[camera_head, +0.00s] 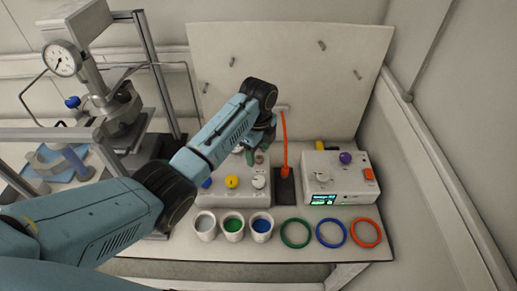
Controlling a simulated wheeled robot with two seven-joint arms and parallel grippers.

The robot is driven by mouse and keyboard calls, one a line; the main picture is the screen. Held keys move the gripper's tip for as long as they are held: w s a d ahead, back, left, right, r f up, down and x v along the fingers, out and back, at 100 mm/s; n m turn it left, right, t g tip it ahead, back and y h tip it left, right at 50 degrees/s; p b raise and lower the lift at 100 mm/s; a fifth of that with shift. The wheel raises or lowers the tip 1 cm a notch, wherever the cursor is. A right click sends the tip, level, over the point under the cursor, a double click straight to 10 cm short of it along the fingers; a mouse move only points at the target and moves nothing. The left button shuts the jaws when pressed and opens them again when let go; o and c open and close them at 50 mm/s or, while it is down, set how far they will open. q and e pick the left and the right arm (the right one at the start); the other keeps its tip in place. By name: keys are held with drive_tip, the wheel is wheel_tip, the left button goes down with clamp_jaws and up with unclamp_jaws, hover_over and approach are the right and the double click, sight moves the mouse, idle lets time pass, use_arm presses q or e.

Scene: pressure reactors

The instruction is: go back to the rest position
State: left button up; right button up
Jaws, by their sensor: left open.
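My left arm comes in from the left and reaches across the middle of the bench. My left gripper (258,152) points down over the back of a white box (235,199) with yellow and white knobs. The gripper is open, with nothing clearly held in it. Its fingertips are small and partly hidden by its own wrist. My right gripper is out of view.
A reactor stand with a gauge (61,58) stands at the left. Three cups (233,235) and green, blue and orange rings (331,233) lie along the front. A control box (336,178) with a display stands right. An orange tube (284,145) rises before the back panel (300,60).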

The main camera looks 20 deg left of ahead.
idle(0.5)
use_arm(q)
drive_tip(key=s+a+f+n+t+h, duration=0.1)
drive_tip(key=s+f+n, duration=0.2)
drive_tip(key=s+n, duration=0.35)
drive_tip(key=s+f+n+t, duration=0.1)
drive_tip(key=s+f+n, duration=0.25)
drive_tip(key=s, duration=0.65)
drive_tip(key=s+a+r+n+t, duration=0.1)
drive_tip(key=s+a+r+n, duration=0.2)
drive_tip(key=s+n, duration=0.35)
drive_tip(key=s+a+r+n+t, duration=0.1)
drive_tip(key=s+a+r+n, duration=0.15)
drive_tip(key=s, duration=0.65)
wheel_tip(320, 180, down, 33)
drive_tip(key=s+g+b, duration=0.2)
drive_tip(key=b, duration=0.7)
drive_tip(key=s+a+f+b, duration=0.1)
drive_tip(key=s+f+b, duration=0.3)
drive_tip(key=s+f, duration=0.4)
drive_tip(key=s+a+f+g+y+b, duration=0.1)
drive_tip(key=s+f+b, duration=0.3)
drive_tip(key=f, duration=1.2)
drive_tip(key=s, duration=0.4)
drive_tip(key=shift+s+a+b, duration=0.25)
drive_tip(key=shift+a+b, duration=0.05)
drive_tip(key=shift+a, duration=0.1)
